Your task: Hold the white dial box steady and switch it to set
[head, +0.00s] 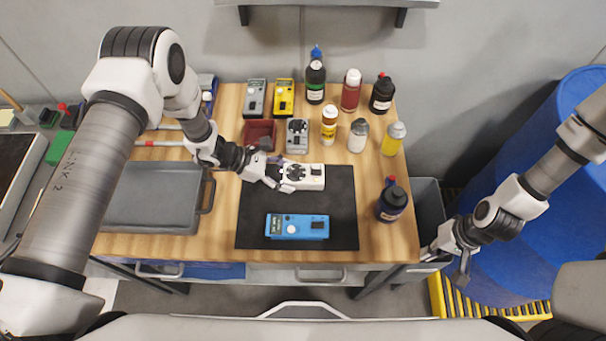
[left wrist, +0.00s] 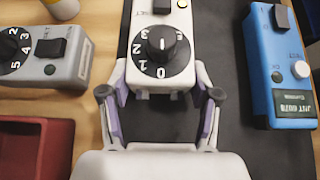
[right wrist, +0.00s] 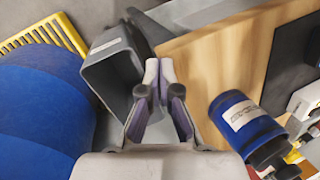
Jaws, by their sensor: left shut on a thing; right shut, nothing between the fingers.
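The white dial box (head: 308,177) lies on the black mat (head: 342,222). In the left wrist view the box (left wrist: 185,70) shows a black round dial (left wrist: 168,43) with numbers around it, and beyond it a black rocker switch (left wrist: 162,5) beside partly visible lettering. My left gripper (head: 283,174) is shut on the dial end of the box, one finger on each side; its fingers show in the left wrist view (left wrist: 160,82). My right gripper (head: 461,270) is shut and empty, off the table's right edge; it also shows in the right wrist view (right wrist: 158,72).
A blue box (head: 297,226) lies on the mat's front part. A grey dial box (head: 297,136) and red tray (head: 259,133) stand behind. A dark-blue bottle (head: 392,202) stands at the table's right edge, near a grey bin (head: 429,200). Several bottles line the back.

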